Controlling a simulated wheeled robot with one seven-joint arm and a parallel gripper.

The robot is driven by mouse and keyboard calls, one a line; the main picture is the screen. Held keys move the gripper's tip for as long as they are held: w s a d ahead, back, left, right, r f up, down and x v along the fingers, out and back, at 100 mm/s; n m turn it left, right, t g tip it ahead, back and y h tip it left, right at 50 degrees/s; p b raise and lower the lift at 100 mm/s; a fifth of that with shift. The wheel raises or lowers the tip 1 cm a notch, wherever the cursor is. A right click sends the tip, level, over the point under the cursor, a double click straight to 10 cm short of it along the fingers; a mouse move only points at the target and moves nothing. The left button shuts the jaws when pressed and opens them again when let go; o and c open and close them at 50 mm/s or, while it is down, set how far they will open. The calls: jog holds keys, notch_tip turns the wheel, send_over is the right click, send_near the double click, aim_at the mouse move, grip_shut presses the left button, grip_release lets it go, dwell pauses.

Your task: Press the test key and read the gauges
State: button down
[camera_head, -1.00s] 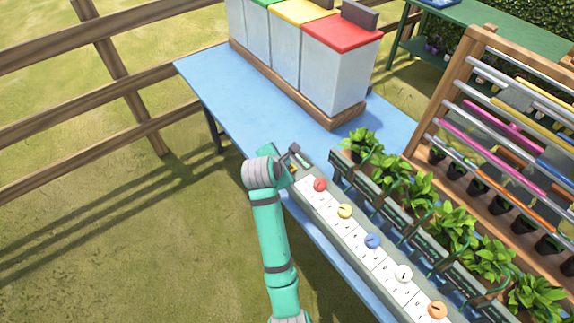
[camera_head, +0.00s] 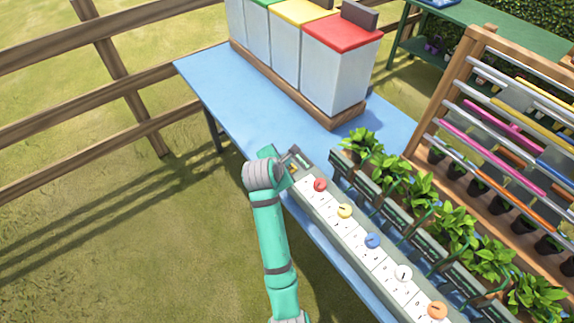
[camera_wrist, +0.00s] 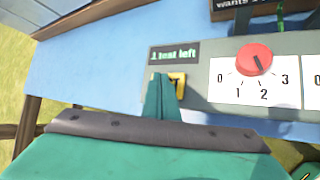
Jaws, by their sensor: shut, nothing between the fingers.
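The yellow test key (camera_wrist: 180,85) sits at the left end of a long grey panel (camera_wrist: 215,48), under a small dark display (camera_wrist: 174,54) reading "1 test left". My gripper (camera_wrist: 164,84) is shut and empty, its tips over the left part of the key. Whether they touch or press it I cannot tell. In the head view my gripper (camera_head: 294,156) is at the panel's far end. Beside the key is a red knob (camera_wrist: 254,59) on a white scale with 0, 1, 2 and 3. Dark plates (camera_head: 367,188) stand by the plants; any gauge readings are too small to read.
Yellow (camera_head: 344,210), blue (camera_head: 372,240), white (camera_head: 403,272) and orange (camera_head: 437,309) knobs follow along the panel. A row of potted plants (camera_head: 420,190) stands to its right. Lidded bins (camera_head: 335,75) stand behind on the blue table (camera_head: 225,95). A wooden rack (camera_head: 455,90) is at right.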

jog(key=shift+f, duration=0.25)
jog(key=shift+r, duration=0.15)
dwell(0.4)
jog(key=shift+r, duration=0.8)
jog(key=shift+r, duration=2.5)
